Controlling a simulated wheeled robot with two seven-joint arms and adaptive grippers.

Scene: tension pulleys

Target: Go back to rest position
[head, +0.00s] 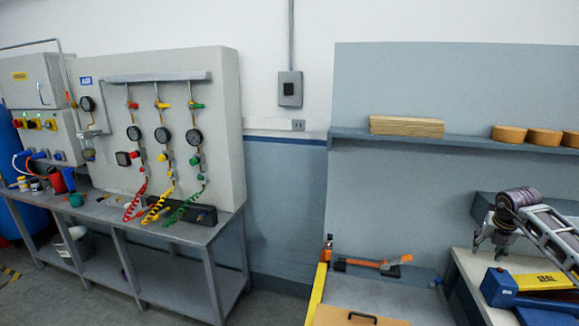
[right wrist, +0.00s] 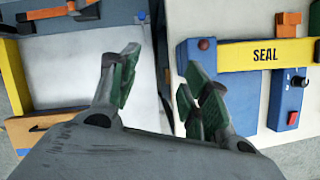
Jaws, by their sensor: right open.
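My right gripper (head: 487,248) hangs at the right of the head view, above the pale worktop. Its two fingers are apart and nothing is between them. In the right wrist view my right gripper (right wrist: 158,90) also shows open and empty, with green finger pads. A blue sealing device with a yellow "SEAL" bar (head: 541,281) lies just in front of it; in the right wrist view this bar (right wrist: 265,56) is right of the fingers and apart from them. My left gripper is not in view.
An orange-handled tool (head: 365,262) lies on the grey bench behind a yellow edge strip (head: 318,292). A shelf (head: 460,141) above holds a stack of boards (head: 406,126) and round wooden pieces (head: 508,134). A gauge panel with coiled hoses (head: 165,140) stands at left.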

